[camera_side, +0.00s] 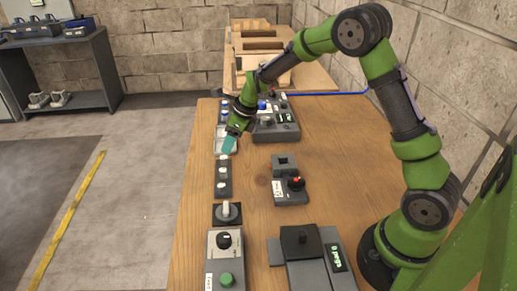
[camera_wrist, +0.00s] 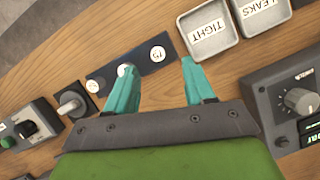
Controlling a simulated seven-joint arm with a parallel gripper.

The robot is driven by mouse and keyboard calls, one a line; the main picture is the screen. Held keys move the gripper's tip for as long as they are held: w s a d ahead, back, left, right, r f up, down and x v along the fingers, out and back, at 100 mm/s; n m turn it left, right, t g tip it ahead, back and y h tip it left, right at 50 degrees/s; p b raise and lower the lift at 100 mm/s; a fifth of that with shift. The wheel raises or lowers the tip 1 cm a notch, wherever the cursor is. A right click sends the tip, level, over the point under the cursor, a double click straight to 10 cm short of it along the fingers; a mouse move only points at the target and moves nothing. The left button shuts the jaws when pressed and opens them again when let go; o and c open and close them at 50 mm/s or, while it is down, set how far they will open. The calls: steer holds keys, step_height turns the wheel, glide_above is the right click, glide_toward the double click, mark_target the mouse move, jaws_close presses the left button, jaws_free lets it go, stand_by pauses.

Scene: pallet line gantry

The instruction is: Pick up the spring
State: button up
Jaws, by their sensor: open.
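I cannot make out a spring for certain in either view. A dark strip (camera_side: 223,190) with several pale round spots lies below my gripper; it also shows in the wrist view (camera_wrist: 178,42). A small whitish piece (camera_wrist: 124,69) sits on the strip beside the left fingertip, partly hidden by it; I cannot tell what it is. My gripper (camera_side: 228,146) has teal fingers and is open, with nothing between them. In the wrist view (camera_wrist: 157,66) its fingertips stand apart over the strip's near edge and the wood.
Grey trays marked TIGHT (camera_wrist: 208,30) and LEAKS (camera_wrist: 262,12) adjoin the strip.

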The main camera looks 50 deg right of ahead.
mark_target(224, 157)
steer(key=shift+x, duration=2.95)
steer(key=shift+s+a, duration=0.15)
jaws_close()
